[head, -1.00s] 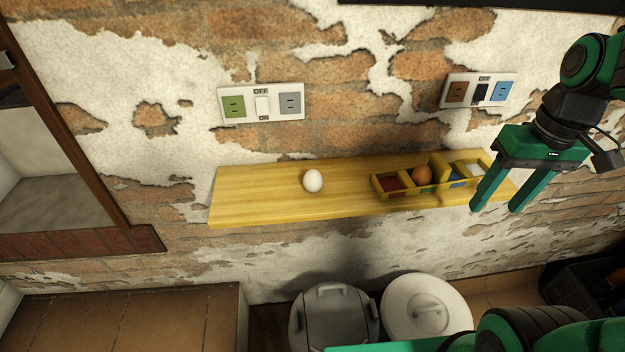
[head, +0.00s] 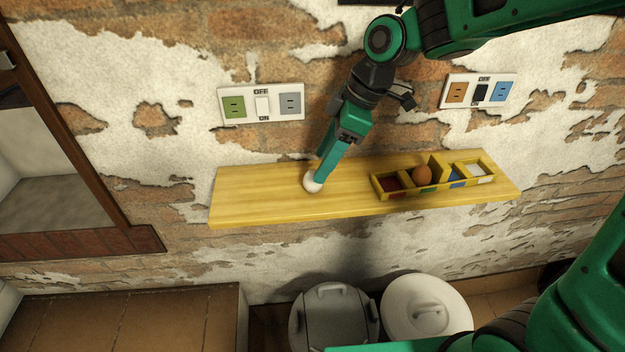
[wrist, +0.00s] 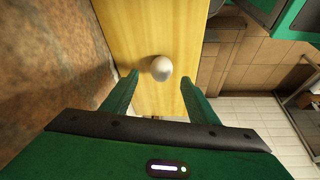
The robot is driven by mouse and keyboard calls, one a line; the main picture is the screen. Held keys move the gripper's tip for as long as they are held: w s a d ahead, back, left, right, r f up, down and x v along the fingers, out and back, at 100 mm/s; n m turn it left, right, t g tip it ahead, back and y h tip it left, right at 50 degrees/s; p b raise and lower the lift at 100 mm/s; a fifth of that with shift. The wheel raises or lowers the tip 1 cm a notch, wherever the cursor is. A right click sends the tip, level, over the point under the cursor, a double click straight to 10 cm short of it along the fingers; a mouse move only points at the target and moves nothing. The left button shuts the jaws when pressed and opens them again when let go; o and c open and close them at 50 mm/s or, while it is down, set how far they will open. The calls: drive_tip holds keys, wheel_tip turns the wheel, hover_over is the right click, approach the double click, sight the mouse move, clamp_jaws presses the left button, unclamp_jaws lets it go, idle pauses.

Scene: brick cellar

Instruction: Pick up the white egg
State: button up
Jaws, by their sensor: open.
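The white egg (head: 311,184) sits on the yellow wooden shelf (head: 255,195), left of its middle. In the head view my gripper (head: 321,178) is tilted down over the egg, and its fingers hide part of it. In the wrist view the egg (wrist: 161,68) shows whole, a little beyond the fingertips and between their lines. My gripper (wrist: 160,85) is open there, with one green finger on each side and nothing held. I cannot tell whether a finger touches the egg.
A yellow compartment box (head: 379,190) with a brown egg (head: 422,174) stands on the shelf to the right. Socket panels (head: 262,103) (head: 479,90) are on the brick wall above. A grey lidded bin (head: 333,318) and a white one (head: 426,308) stand below. The shelf's left end is clear.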

drive_tip(key=shift+x, duration=2.75)
drive_tip(key=shift+s+d+f, duration=0.1)
drive_tip(key=c, duration=0.7)
